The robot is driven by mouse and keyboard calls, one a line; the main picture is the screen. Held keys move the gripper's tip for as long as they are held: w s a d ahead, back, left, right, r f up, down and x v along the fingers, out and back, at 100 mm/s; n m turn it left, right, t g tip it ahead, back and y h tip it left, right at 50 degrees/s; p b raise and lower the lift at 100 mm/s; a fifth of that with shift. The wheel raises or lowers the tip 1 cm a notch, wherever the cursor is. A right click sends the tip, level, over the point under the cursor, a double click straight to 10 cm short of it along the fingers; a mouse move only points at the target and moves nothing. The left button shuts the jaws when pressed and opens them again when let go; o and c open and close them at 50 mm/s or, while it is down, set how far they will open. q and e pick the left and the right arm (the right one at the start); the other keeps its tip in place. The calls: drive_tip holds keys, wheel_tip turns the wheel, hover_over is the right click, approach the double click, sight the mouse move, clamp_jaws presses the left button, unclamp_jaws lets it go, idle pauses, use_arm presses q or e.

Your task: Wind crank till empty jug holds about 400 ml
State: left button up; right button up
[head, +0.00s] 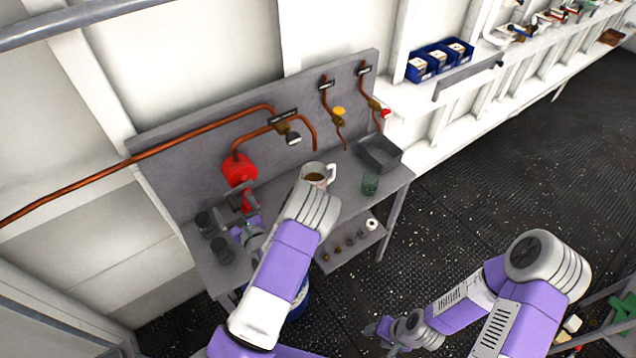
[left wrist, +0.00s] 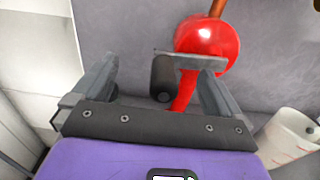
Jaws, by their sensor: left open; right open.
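A red hand pump (head: 238,170) stands against the back panel at the end of a copper pipe. Its crank has a black grip (left wrist: 163,78) on a grey arm (left wrist: 190,60), seen in the left wrist view. My left gripper (head: 240,203) is open at the crank; the grip sits between its spread fingers (left wrist: 160,85), with gaps on both sides. A white jug (head: 313,170) stands on the bench right of the pump, brownish inside; its level is unreadable. The jug (left wrist: 289,134) shows red marks in the wrist view. My right gripper (head: 383,329) is open, low over the floor.
Two dark jars (head: 221,249) stand at the bench's left end. A green cup (head: 370,185) and a grey tray (head: 379,153) are on the right. Valved copper pipes (head: 338,112) run along the back panel. A lower shelf (head: 350,247) holds small parts.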

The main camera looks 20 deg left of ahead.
use_arm(q)
drive_tip(key=shift+p+v, duration=0.4)
drive_tip(key=shift+v, duration=1.75)
drive_tip(key=v, duration=0.4)
drive_tip(key=shift+s+d, duration=0.25)
drive_tip(key=shift+d, duration=0.05)
